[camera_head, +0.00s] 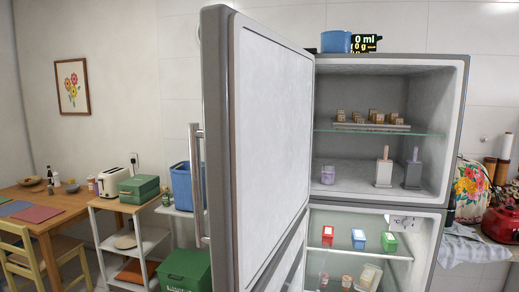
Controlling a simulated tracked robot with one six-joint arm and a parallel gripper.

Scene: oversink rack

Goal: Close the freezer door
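The freezer door (270,140) is a large grey-edged panel with a white inner face. It stands wide open, swung out toward me from the left side of the upper compartment (345,90). Its vertical metal handle (197,180) is on the left, on the outer side of the door. The compartment shows a glass shelf with small brown blocks (372,117) on a tray, and below it a purple jar (328,174) and two ice-pop moulds (384,172). My gripper is not in view.
The lower fridge door (290,268) is also open, beside shelves with small cartons (359,239). Left stand a white shelf cart (125,240), a blue bin (182,187), a green bin (186,269), a wooden table (60,203) and chair (25,250). A counter lies right.

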